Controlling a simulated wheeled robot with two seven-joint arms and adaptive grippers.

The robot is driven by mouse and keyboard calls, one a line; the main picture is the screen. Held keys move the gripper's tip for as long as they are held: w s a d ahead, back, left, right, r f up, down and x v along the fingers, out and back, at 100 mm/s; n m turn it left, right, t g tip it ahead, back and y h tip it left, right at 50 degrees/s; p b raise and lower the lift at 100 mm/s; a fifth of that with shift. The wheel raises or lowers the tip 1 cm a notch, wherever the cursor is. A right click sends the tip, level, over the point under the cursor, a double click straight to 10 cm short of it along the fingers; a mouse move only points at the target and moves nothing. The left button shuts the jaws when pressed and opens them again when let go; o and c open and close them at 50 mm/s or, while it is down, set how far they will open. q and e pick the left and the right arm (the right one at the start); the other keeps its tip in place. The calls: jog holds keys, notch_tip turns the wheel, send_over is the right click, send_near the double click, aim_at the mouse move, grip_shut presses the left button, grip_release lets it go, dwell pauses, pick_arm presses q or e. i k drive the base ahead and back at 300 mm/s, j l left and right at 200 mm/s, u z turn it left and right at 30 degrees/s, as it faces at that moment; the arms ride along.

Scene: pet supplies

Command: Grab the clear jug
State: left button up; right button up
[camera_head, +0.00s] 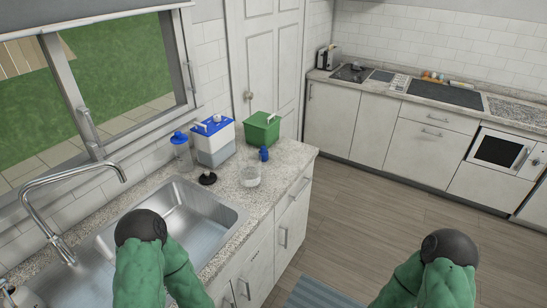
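A small clear open-topped vessel (250,176) stands upright on the speckled counter, right of the sink; it looks like a clear jug. A taller clear container with a blue lid (181,151) stands further back by the window wall. Neither is touched by my arms. My two green arms come in at the bottom of the head view, the left over the sink's near edge, the right over the floor. Both end in dark rounded parts. No gripper fingers show, so neither gripper can be seen.
A white box with a blue lid (212,141), a green bin (262,130), a small blue bottle (263,154) and a dark plunger-like object (208,178) stand around the clear vessel. The sink (185,228) and its faucet (60,190) lie left. Floor at right is open.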

aim_at(248, 164)
jog(key=i+l, duration=1.65)
jog(key=i+l+u, duration=0.2)
jog(key=u, duration=0.25)
jog(key=i+l+u, duration=0.15)
jog(key=l+u, duration=0.2)
jog(key=u, duration=0.15)
jog(key=i+l+u, duration=0.1)
jog(key=l+u, duration=0.35)
jog(key=j, duration=0.1)
